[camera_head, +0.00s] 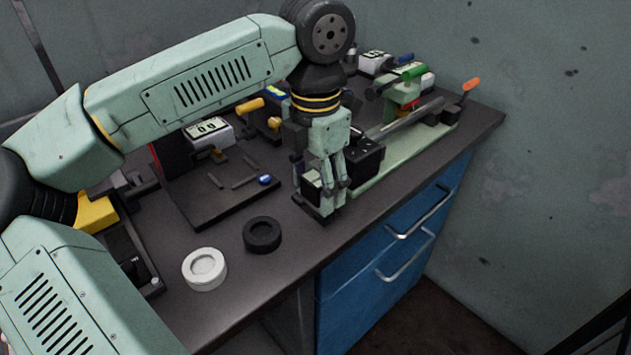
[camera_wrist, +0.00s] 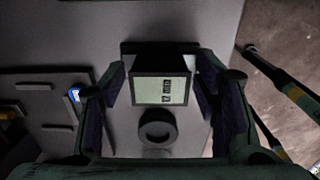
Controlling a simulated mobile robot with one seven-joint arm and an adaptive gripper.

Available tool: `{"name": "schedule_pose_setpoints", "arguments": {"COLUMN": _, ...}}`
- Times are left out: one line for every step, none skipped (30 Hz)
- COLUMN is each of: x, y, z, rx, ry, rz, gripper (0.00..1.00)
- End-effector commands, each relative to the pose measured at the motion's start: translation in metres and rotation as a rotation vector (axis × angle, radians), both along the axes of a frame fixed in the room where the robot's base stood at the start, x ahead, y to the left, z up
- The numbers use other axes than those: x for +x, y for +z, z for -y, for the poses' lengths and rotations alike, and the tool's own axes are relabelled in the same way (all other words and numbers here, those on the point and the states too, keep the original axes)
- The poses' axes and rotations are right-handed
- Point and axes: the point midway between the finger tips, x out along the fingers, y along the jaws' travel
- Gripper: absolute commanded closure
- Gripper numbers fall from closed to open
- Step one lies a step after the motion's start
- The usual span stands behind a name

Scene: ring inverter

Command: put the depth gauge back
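The depth gauge is a small dark block with a pale display (camera_wrist: 165,90) and a wide black foot (camera_head: 318,212). My gripper (camera_head: 328,188) points down near the front edge of the bench. The fingers partly hide the gauge in the head view. I cannot tell clearly whether its foot touches the bench.
A black ring (camera_head: 262,234) and a white ring (camera_head: 205,268) lie on the bench in front. Behind is a dark board (camera_head: 205,208) with small pins and another display gauge (camera_head: 207,128). A pale green fixture (camera_head: 412,148) runs along the right. Blue drawers (camera_head: 395,225) are below.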

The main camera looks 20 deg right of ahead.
Motion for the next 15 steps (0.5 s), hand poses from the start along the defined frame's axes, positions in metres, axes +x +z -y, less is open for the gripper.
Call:
{"name": "schedule_pose_setpoints", "arguments": {"x": 0.0, "y": 0.0, "z": 0.0, "rx": 0.0, "ry": 0.0, "rz": 0.0, "gripper": 0.42}}
{"name": "schedule_pose_setpoints", "arguments": {"x": 0.0, "y": 0.0, "z": 0.0, "rx": 0.0, "ry": 0.0, "rz": 0.0, "gripper": 0.42}}
{"name": "schedule_pose_setpoints", "arguments": {"x": 0.0, "y": 0.0, "z": 0.0, "rx": 0.0, "ry": 0.0, "rz": 0.0, "gripper": 0.42}}
{"name": "schedule_pose_setpoints", "arguments": {"x": 0.0, "y": 0.0, "z": 0.0, "rx": 0.0, "ry": 0.0, "rz": 0.0, "gripper": 0.42}}
{"name": "schedule_pose_setpoints", "arguments": {"x": 0.0, "y": 0.0, "z": 0.0, "rx": 0.0, "ry": 0.0, "rz": 0.0, "gripper": 0.42}}
{"name": "schedule_pose_setpoints", "arguments": {"x": 0.0, "y": 0.0, "z": 0.0, "rx": 0.0, "ry": 0.0, "rz": 0.0, "gripper": 0.42}}
{"name": "schedule_pose_setpoints", "arguments": {"x": 0.0, "y": 0.0, "z": 0.0, "rx": 0.0, "ry": 0.0, "rz": 0.0, "gripper": 0.42}}
{"name": "schedule_pose_setpoints", "arguments": {"x": 0.0, "y": 0.001, "z": 0.0, "rx": 0.0, "ry": 0.0, "rz": 0.0, "gripper": 0.42}}
{"name": "schedule_pose_setpoints", "arguments": {"x": 0.0, "y": 0.002, "z": 0.0, "rx": 0.0, "ry": 0.0, "rz": 0.0, "gripper": 0.42}}
{"name": "schedule_pose_setpoints", "arguments": {"x": 0.0, "y": 0.004, "z": 0.0, "rx": 0.0, "ry": 0.0, "rz": 0.0, "gripper": 0.42}}
{"name": "schedule_pose_setpoints", "arguments": {"x": 0.0, "y": 0.006, "z": 0.0, "rx": -0.001, "ry": 0.0, "rz": 0.001, "gripper": 0.42}}
{"name": "schedule_pose_setpoints", "arguments": {"x": 0.001, "y": 0.009, "z": 0.0, "rx": 0.0, "ry": 0.001, "rz": 0.002, "gripper": 0.42}}
{"name": "schedule_pose_setpoints", "arguments": {"x": 0.001, "y": 0.013, "z": 0.0, "rx": 0.0, "ry": 0.002, "rz": 0.002, "gripper": 0.42}}
{"name": "schedule_pose_setpoints", "arguments": {"x": 0.001, "y": 0.018, "z": 0.0, "rx": -0.002, "ry": 0.002, "rz": 0.002, "gripper": 0.42}}
{"name": "schedule_pose_setpoints", "arguments": {"x": 0.001, "y": 0.026, "z": 0.0, "rx": 0.0, "ry": 0.002, "rz": 0.003, "gripper": 0.42}}
